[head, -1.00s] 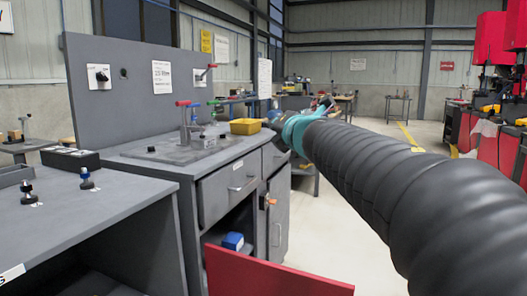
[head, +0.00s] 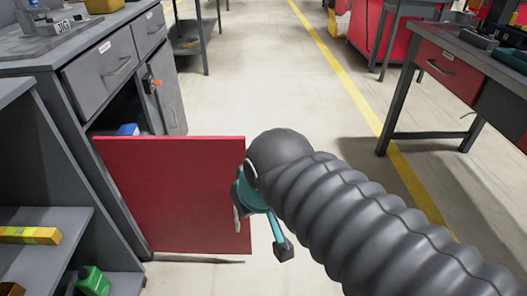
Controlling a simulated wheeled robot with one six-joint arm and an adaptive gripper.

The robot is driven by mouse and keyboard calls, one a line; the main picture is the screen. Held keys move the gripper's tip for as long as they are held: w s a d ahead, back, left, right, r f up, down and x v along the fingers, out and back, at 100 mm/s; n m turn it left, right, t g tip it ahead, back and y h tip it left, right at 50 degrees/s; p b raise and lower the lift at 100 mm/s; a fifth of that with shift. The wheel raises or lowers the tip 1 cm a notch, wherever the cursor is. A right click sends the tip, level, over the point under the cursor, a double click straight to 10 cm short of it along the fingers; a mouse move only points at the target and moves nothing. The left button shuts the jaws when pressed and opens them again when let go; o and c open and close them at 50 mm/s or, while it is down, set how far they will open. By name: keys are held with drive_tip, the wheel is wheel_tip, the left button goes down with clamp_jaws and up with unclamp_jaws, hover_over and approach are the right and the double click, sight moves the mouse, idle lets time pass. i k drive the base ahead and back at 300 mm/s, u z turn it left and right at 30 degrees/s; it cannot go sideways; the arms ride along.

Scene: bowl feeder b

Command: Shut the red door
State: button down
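The red door (head: 170,190) stands wide open in the head view, swung out from the grey cabinet (head: 105,160) on the left. Its hinge side is at the cabinet's front corner and its free edge points right, into the aisle. My gripper (head: 262,228) is at the free edge of the door, low down. One teal and dark finger shows to the right of the edge. A pale grey part shows against the door face near the edge. My black arm hides most of the gripper, so contact and finger opening are unclear.
Inside the open cabinet is a blue object (head: 128,129). A grey door (head: 166,90) with an orange latch is beside it. Shelves with a yellow box (head: 30,235) and a green container (head: 93,281) are at the lower left. A workbench (head: 440,75) stands at right; the aisle floor between is clear.

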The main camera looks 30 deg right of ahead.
sight(176, 189)
drive_tip(key=z, duration=0.35)
drive_tip(key=k, duration=1.1)
drive_tip(key=u, duration=0.6)
